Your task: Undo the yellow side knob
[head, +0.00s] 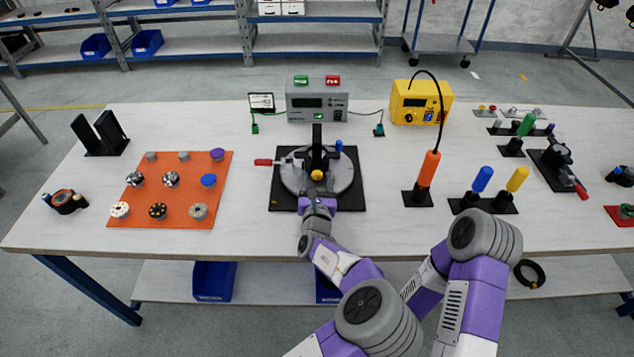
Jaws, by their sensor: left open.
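The yellow side knob (317,175) shows at the front of the fixture in the middle of the table. The fixture has a round grey body (342,180) on a black base plate (348,203), a dark upright at the back, a blue knob (339,145) and a red handle (263,162). My left gripper (317,190) is open, just in front of the yellow knob and in line with it. Its fingertips are small and partly lost against the dark fixture, so I cannot tell whether they touch the knob. My right gripper does not show; only its arm does.
An orange mat (125,205) with several round knobs lies left. A grey meter box (318,105) and a yellow box (421,103) stand behind. An orange-handled tool (428,165) and blue and yellow handles (483,179) stand right. Bare table lies between mat and fixture.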

